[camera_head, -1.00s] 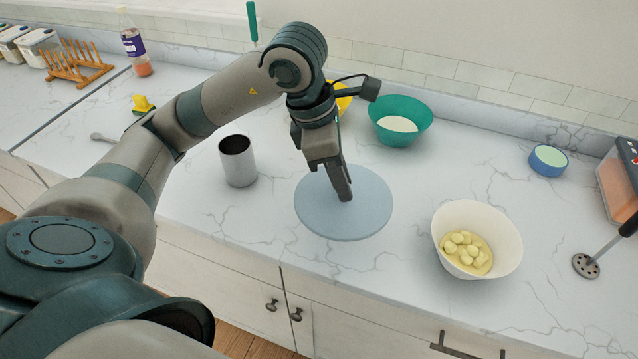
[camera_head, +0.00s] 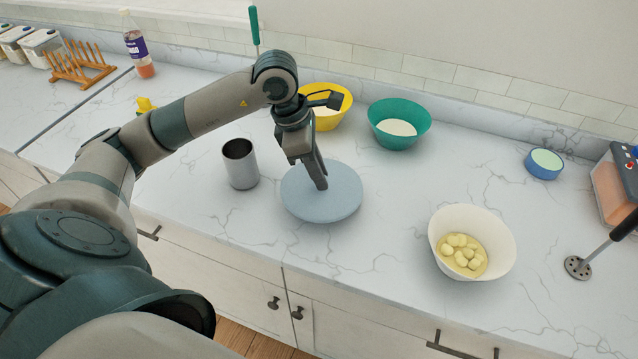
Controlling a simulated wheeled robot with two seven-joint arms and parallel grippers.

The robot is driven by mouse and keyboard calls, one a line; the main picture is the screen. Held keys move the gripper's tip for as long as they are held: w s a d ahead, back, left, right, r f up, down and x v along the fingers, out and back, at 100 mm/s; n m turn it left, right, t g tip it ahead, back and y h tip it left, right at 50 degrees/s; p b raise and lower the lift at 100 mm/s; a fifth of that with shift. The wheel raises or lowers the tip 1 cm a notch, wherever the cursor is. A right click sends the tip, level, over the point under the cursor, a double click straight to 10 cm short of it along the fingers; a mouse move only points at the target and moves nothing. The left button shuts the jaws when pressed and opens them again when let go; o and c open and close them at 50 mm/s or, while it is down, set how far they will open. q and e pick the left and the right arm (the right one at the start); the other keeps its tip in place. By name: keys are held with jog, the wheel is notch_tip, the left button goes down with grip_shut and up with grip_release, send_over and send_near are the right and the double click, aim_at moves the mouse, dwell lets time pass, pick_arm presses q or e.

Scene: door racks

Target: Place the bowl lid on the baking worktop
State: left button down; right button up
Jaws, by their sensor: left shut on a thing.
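The bowl lid (camera_head: 338,203) is a flat, round, pale blue-grey disc over the middle of the marble worktop (camera_head: 380,290). My left gripper (camera_head: 321,184) points down at the lid's upper side, its jaws shut on the lid near the middle. Any handle is hidden by the fingers. The lid looks roughly level and very close to the worktop; I cannot tell whether it touches. My right gripper is not in view.
A metal cup (camera_head: 241,168) stands close left of the lid. A yellow bowl (camera_head: 330,118) and a teal bowl (camera_head: 398,122) stand behind it. A white bowl of pale round pieces (camera_head: 470,243) stands to the right. A masher (camera_head: 590,262) is at far right.

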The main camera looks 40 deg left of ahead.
pick_arm(q)
jog(key=shift+f+p, duration=0.9)
jog(key=shift+f, duration=1.1)
jog(key=shift+f+b, duration=0.2)
jog(key=shift+b, duration=0.1)
jog(key=c, duration=1.6)
grip_release()
jog(key=shift+r, duration=0.1)
jog(key=shift+c, duration=0.2)
jog(key=shift+r, duration=0.1)
jog(key=shift+r, duration=0.1)
